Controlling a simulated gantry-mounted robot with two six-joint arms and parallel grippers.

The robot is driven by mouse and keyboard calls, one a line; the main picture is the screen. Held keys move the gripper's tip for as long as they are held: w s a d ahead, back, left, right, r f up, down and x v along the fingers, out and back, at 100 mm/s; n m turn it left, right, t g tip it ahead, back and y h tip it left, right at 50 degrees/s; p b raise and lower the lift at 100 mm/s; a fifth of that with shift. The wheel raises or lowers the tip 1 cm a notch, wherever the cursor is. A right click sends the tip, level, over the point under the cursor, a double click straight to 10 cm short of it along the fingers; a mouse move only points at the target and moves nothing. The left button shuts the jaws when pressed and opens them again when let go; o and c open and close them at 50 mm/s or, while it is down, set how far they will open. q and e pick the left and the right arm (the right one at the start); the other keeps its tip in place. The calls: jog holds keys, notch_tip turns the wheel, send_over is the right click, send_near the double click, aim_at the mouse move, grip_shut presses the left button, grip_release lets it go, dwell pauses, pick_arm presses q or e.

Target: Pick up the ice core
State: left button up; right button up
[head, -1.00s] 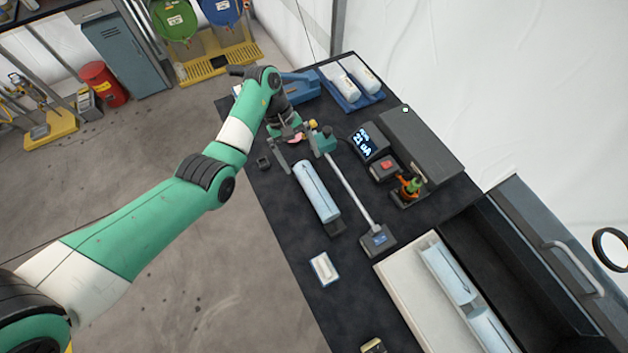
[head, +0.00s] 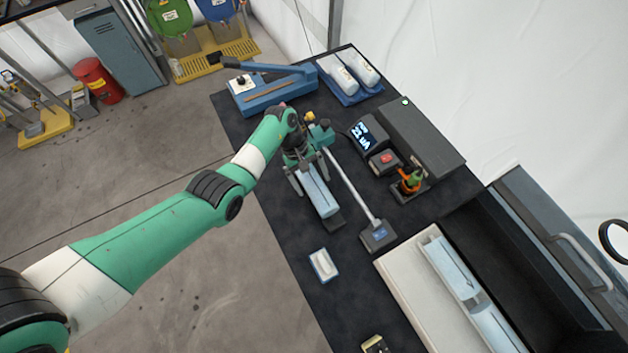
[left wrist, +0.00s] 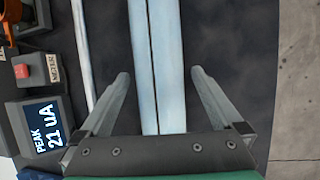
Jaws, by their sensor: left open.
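The ice core (head: 321,200), a long pale-blue cylinder with a dark line down its length, lies on the black table beside a silver rod. It also shows in the left wrist view (left wrist: 165,40), running lengthwise between my fingers. My left gripper (head: 311,183) is open over the core's far part, one finger on each side. In the left wrist view my left gripper (left wrist: 159,75) has a gap on both sides of the core. The gripper hides the core's far end in the head view. My right gripper is not in view.
The silver rod (head: 352,190) runs close beside the core to a small grey box (head: 378,235). A display (head: 367,138) and red-button box (head: 385,163) stand right.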

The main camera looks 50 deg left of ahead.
aim_at(315, 187)
pick_arm(q)
jog(key=shift+c, duration=0.2)
grip_shut()
dwell(0.3)
jog(key=shift+r, duration=0.1)
jog(key=shift+r+p, duration=0.35)
jog(key=shift+r, duration=0.2)
jog(key=r+p, duration=0.1)
jog(key=r, duration=0.1)
jog(key=s+r+p, duration=0.1)
jog(key=r+p, duration=0.1)
jog(key=shift+s+d+r, duration=0.1)
jog(key=shift+r, duration=0.1)
jog(key=s+d+r+p, duration=0.2)
jog(key=s+r+p, duration=0.5)
jog(key=s+p, duration=0.3)
jog(key=shift+s+d+r, duration=0.2)
jog(key=shift+s+d, duration=0.1)
jog(key=shift+s, duration=0.95)
